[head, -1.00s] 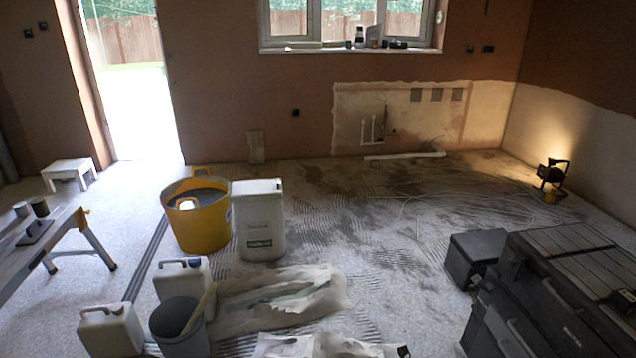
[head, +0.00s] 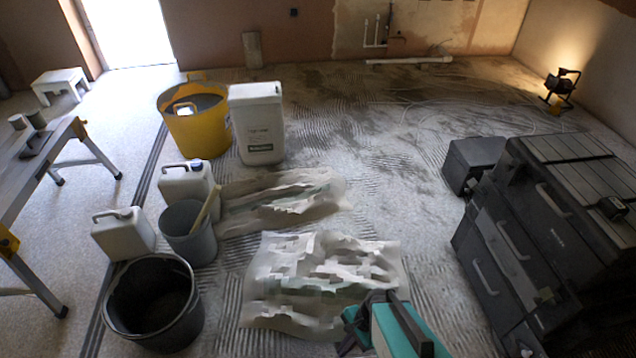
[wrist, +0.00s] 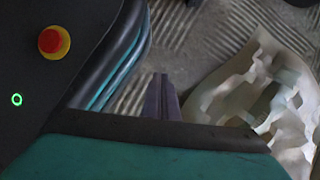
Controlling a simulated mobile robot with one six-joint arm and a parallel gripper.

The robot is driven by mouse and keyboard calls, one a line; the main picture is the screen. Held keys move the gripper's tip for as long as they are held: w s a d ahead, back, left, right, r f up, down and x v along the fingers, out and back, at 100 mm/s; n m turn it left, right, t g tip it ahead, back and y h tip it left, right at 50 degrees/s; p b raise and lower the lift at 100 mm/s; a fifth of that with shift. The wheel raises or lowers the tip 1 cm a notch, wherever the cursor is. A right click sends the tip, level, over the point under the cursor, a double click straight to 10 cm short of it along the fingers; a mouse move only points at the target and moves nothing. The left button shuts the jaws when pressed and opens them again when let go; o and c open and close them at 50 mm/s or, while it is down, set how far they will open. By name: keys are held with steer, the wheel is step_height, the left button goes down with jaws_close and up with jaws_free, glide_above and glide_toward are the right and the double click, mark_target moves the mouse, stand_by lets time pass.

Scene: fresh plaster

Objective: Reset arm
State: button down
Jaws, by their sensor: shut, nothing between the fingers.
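My gripper (wrist: 162,84) shows in the wrist view as two narrow dark fingers close together, shut and empty. They reach out past the dark edge of its teal housing, over the floor. My own dark base, with its red button, fills the left of the wrist view. A crumpled pale sack (head: 320,283) lies on the floor to the right of the fingers; it also shows in the wrist view (wrist: 222,88). In the head view, a teal and black part of my body covers the bottom, right of centre.
Left stand a black bucket (head: 112,308), grey bucket (head: 188,245), white jugs (head: 120,235), yellow tub (head: 195,130) and white container (head: 258,135). A trestle bench (head: 30,175) is far left. Dark tool boxes (head: 560,200) stand right. The middle floor (head: 385,180) is clear.

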steer(key=s+d+n+g+h, duration=0.2)
steer(key=s+d+n+h, duration=0.25)
steer(key=d+n, duration=0.65)
step_height(320, 180, up, 13)
steer(key=s+a+n+p, duration=0.1)
steer(key=a+p, duration=0.1)
steer(key=p, duration=1)
steer(key=shift+f+g+p, duration=0.2)
steer(key=shift+g+p, duration=0.1)
steer(key=shift+p, duration=0.05)
steer(key=shift+a, duration=0.1)
